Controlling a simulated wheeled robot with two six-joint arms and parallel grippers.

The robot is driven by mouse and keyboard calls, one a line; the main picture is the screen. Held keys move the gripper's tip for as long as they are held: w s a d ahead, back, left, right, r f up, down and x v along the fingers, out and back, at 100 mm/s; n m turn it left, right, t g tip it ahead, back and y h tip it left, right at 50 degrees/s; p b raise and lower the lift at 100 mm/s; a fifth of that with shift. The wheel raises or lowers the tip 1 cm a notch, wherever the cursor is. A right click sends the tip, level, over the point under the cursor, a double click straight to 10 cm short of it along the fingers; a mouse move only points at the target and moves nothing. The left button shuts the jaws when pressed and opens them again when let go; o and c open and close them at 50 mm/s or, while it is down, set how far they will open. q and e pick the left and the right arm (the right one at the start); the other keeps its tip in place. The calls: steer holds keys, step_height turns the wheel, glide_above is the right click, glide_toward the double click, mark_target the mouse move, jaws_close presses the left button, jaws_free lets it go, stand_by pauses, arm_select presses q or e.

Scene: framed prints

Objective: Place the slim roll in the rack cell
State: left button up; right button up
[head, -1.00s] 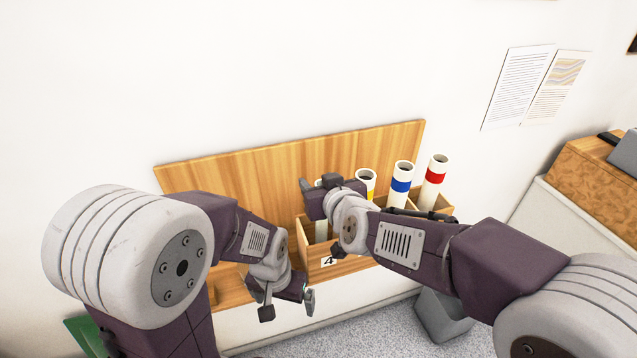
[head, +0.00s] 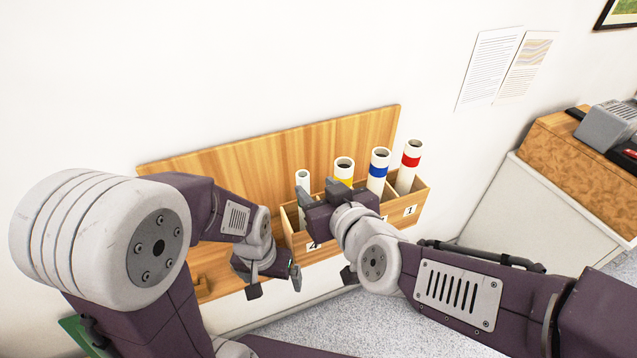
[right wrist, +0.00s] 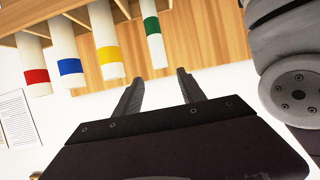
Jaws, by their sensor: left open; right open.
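The slim roll (head: 303,186), white and thin, stands upright in the leftmost cell of the wooden rack (head: 424,198), the one marked 4. Its lower part is hidden behind my right gripper in the head view. In the right wrist view the slim roll (right wrist: 152,38) shows a green band near its top end. My right gripper (head: 320,190) is open and empty in front of the rack; its fingers (right wrist: 158,78) point towards the roll's top end and look apart from it. My left gripper (head: 275,285) is open and empty, low and left of the rack.
Rolls with yellow (head: 344,170), blue (head: 379,170) and red (head: 410,165) bands stand in the rack cells to the right. A wooden back panel (head: 250,155) is behind. A cabinet with a cork-like top (head: 570,160) stands at far right.

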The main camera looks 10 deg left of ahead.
steer(key=shift+s, duration=0.1)
steer(key=s+d+f+m+g+h, duration=0.2)
steer(key=d+f+m+g+h, duration=0.4)
steer(key=d+f, duration=1.25)
steer(key=s+d+f+m+g+h, duration=0.1)
steer(key=s+d+f+g, duration=0.2)
steer(key=s+d, duration=0.4)
steer(key=shift+d+g, duration=0.5)
steer(key=shift+d, duration=0.05)
steer(key=shift+f, duration=0.1)
